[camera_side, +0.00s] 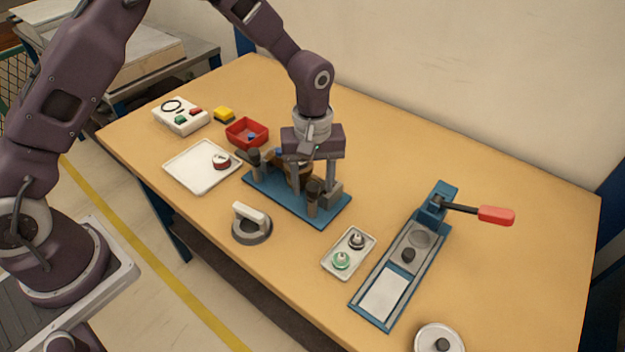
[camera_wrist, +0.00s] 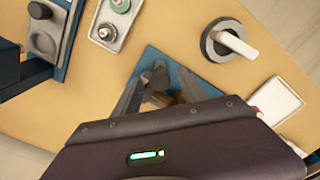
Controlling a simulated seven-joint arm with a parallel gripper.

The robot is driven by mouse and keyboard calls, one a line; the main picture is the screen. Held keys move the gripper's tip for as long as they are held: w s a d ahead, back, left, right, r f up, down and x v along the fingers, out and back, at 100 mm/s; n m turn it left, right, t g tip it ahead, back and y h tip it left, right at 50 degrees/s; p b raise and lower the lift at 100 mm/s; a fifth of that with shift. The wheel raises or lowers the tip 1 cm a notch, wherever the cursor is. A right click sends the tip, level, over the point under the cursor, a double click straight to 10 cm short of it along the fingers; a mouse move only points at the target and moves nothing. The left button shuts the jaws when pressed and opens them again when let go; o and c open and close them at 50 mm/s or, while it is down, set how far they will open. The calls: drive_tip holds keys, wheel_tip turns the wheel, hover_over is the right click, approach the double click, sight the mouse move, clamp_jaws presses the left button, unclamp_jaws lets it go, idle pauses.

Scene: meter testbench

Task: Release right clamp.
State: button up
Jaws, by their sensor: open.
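A blue base plate (camera_side: 272,200) carries a brown, partly hidden meter body (camera_side: 290,172) between a left clamp (camera_side: 254,160) and a right clamp (camera_side: 313,197), both with dark upright posts. My gripper (camera_side: 315,188) points down over the right half of the plate, its fingers spread near the right clamp. In the wrist view my gripper (camera_wrist: 160,78) shows open fingers on either side of a dark clamp part (camera_wrist: 160,74). Contact cannot be told. My gripper's body hides much of the fixture in the wrist view.
A white tray (camera_side: 190,180), a red bin (camera_side: 247,142) and a button box (camera_side: 185,126) lie left. A round stand with a white handle (camera_side: 250,213) and a small parts tray (camera_side: 338,269) are in front. A blue lever press (camera_side: 366,302) with a red handle (camera_side: 496,215) stands right.

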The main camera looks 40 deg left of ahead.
clamp_jaws()
drive_tip(key=shift+m, duration=0.3)
drive_tip(key=m, duration=0.3)
drive_tip(key=shift+m, duration=0.3)
drive_tip(key=m, duration=0.4)
drive_tip(key=shift+m, duration=0.3)
drive_tip(key=m, duration=0.4)
drive_tip(key=shift+r+m, duration=0.1)
drive_tip(key=shift+m, duration=2.4)
